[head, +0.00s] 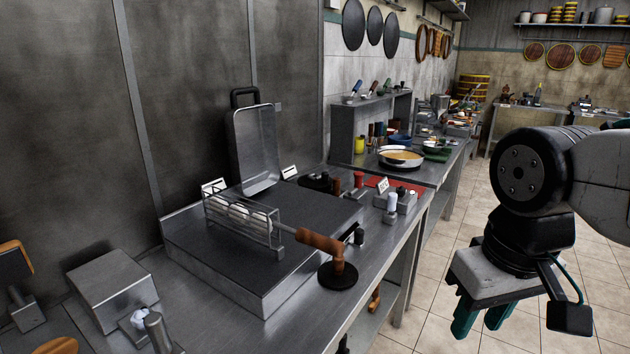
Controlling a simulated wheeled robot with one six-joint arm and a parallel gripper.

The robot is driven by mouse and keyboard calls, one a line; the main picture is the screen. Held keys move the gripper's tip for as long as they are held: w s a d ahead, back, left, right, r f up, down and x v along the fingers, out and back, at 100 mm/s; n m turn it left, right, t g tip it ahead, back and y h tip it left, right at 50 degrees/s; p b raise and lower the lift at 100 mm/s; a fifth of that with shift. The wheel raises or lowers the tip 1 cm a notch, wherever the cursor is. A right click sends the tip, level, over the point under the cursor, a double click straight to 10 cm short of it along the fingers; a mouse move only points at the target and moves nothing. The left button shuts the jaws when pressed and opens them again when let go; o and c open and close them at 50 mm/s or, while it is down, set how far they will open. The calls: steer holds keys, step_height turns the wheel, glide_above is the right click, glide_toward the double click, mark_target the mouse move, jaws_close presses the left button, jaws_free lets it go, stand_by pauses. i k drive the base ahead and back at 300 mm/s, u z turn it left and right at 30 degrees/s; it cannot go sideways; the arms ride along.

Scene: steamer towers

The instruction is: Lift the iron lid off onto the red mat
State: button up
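A flat red mat (408,187) lies on the steel counter, right of centre, partly hidden by small items and a white card. No single thing is clearly the iron lid. A dark round iron disc with a wooden handle (338,275) sits at the griddle's front right edge. A dark round item (318,182) lies on the counter behind the griddle, left of the mat. A rectangular metal cover with a black handle (255,150) stands upright at the griddle's back. My gripper (480,318) hangs over the floor at the right, clear of the counter, its teal fingers apart and empty.
A flat griddle (290,220) bears a wire basket (243,219) with pale items. A shallow pan (401,157) stands farther along the counter. Small containers (392,201) and a white card (383,185) crowd the mat's near side. The tiled floor (425,300) is open.

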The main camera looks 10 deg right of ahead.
mark_target(315, 181)
steer(key=z, duration=0.6)
steer(key=k, duration=0.8)
steer(key=z, duration=0.8)
steer(key=k, duration=0.4)
steer(key=z, duration=0.5)
steer(key=i, duration=1.9)
steer(key=u, duration=0.65)
steer(key=i, duration=1.3)
steer(key=u, duration=1.8)
steer(key=i, duration=0.95)
steer(key=u, duration=0.95)
